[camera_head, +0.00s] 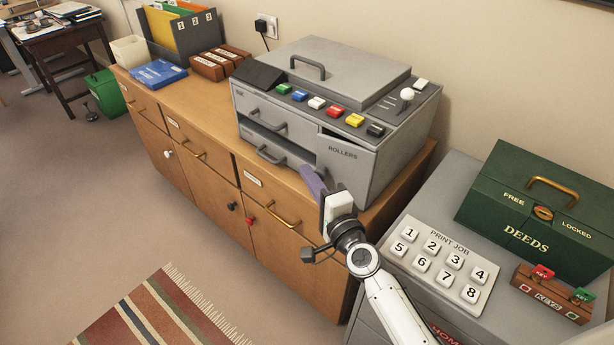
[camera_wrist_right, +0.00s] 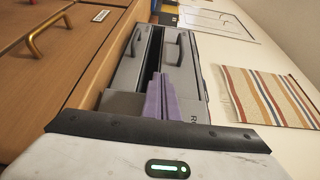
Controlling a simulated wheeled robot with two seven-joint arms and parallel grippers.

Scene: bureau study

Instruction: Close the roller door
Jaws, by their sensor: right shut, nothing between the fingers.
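The grey machine (camera_head: 330,68) stands on the wooden cabinet. The roller door (camera_head: 345,160), marked ROLLERS, is at the right end of its front. A dark wedge-shaped gap shows along the door's top edge, so it stands a little open. My right gripper (camera_head: 311,178), with purple fingers, is shut and empty. It is just in front of the machine, low at the door's left side; I cannot tell whether it touches. In the right wrist view, the purple fingers (camera_wrist_right: 160,88) lie together before the machine's front (camera_wrist_right: 126,72), and partly cover the door (camera_wrist_right: 192,112). My left gripper is not in view.
Two handled drawers (camera_head: 270,154) are left of the door, with a dark slot between them. Coloured buttons (camera_head: 335,111) line the top. A grey cabinet with a number pad (camera_head: 441,263) and green deeds box (camera_head: 540,210) stands at right. Floor in front is open.

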